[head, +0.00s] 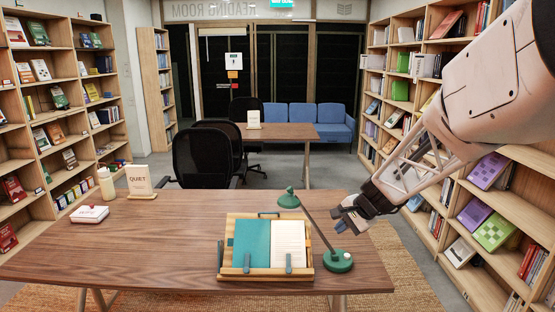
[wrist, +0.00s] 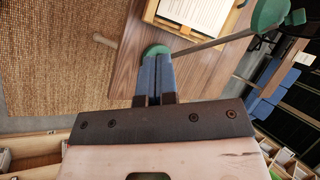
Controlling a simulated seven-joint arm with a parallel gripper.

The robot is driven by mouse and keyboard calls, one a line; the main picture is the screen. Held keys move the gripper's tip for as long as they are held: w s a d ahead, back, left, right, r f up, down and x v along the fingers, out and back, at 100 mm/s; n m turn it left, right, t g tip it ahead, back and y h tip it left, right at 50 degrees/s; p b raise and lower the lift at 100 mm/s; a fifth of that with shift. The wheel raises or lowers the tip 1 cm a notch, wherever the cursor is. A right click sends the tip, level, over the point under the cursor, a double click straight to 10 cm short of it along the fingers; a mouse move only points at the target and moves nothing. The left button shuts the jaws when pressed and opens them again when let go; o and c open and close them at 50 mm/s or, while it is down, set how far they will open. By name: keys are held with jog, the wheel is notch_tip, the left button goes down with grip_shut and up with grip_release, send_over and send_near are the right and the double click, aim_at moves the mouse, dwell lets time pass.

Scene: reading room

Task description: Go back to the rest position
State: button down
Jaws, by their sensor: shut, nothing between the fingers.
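My gripper (head: 343,213) is shut and empty. In the head view it hangs at the right end of the wooden table (head: 160,235), above the table top and close to the green desk lamp (head: 338,261). In the wrist view the two blue fingers of my gripper (wrist: 154,58) lie together, with the green lamp base (wrist: 157,50) partly hidden behind their tips. From these views I cannot tell whether the fingers touch the lamp.
A wooden book stand (head: 265,272) holds an open book (head: 290,243) left of the lamp. A bookshelf (head: 480,160) is at the right.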

jog(key=s+r+n+h, duration=0.2)
jog(key=s+n, duration=0.1)
jog(key=s, duration=0.9)
jog(key=s+r+n+g+h, duration=0.1)
jog(key=s+r+n+h, duration=0.1)
jog(key=s, duration=1.1)
jog(key=s+r+n+h, duration=0.1)
jog(key=s+n, duration=0.4)
jog(key=s, duration=0.7)
jog(key=shift+s+r+g+h, duration=0.3)
jog(key=shift+r+h, duration=0.1)
jog(key=shift+r, duration=0.35)
